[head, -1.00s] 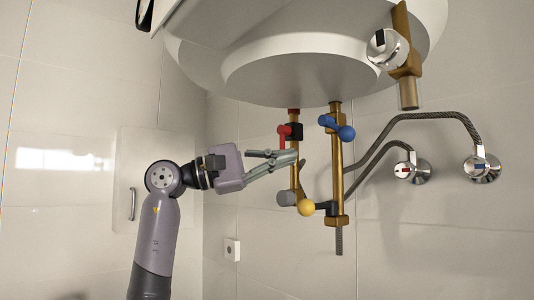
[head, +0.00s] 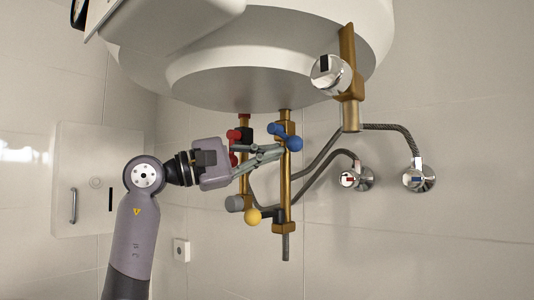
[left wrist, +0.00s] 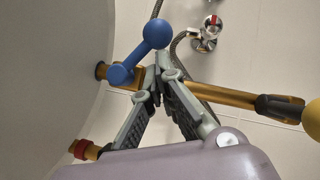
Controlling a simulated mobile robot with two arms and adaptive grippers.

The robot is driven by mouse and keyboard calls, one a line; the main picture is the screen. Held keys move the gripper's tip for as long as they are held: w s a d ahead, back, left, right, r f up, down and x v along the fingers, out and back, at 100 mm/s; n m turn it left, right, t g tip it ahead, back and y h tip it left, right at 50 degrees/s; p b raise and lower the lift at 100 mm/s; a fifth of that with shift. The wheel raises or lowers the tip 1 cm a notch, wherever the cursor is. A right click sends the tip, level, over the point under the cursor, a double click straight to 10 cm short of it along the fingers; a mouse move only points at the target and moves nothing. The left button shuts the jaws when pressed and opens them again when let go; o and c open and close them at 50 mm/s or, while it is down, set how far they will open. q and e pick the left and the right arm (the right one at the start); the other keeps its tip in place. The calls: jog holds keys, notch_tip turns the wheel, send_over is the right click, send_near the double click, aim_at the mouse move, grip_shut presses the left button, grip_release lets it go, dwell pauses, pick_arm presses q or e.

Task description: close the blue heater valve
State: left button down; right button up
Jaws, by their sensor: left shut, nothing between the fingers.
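The blue heater valve (head: 285,135) sits high on the right brass pipe under the white boiler. Its lever tilts down to the right and ends in a round knob. In the left wrist view the blue lever (left wrist: 140,54) runs diagonally, just beyond the fingertips. My left gripper (head: 281,150) reaches in from the left, its fingers shut and empty, with the tips at the right pipe just below the blue knob. It also shows in the left wrist view (left wrist: 161,74). I cannot tell whether the tips touch the lever or pipe. My right gripper is not in view.
A red valve (head: 234,136) is on the left pipe, partly behind my gripper. Grey (head: 234,203) and yellow (head: 252,216) knobs sit lower. The boiler (head: 270,75) hangs close above. Braided hoses run right to two chrome wall taps (head: 418,176). The space below the pipes is clear.

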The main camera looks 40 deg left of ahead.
aim_at(285, 137)
pick_arm(q)
jog(key=shift+d+n+b, duration=0.2)
jog(key=shift+n+b, duration=0.1)
jog(key=shift+n, duration=0.1)
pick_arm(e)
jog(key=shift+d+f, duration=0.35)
pick_arm(q)
jog(key=shift+d+n+t+b, duration=0.15)
jog(key=shift+n+t+b, duration=0.25)
jog(key=shift+n+t, duration=0.3)
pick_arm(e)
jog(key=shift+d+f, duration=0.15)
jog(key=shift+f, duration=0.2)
pick_arm(q)
jog(key=d+n, duration=0.1)
jog(key=n+t, duration=0.1)
jog(key=shift+s+d+r+n+t+y, duration=0.15)
jog(key=shift+d+r+n+t+y, duration=0.15)
jog(key=shift+d+r+n+y, duration=0.1)
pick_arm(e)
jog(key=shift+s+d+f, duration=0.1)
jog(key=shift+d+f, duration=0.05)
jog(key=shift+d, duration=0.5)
pick_arm(q)
jog(key=shift+d, duration=0.1)
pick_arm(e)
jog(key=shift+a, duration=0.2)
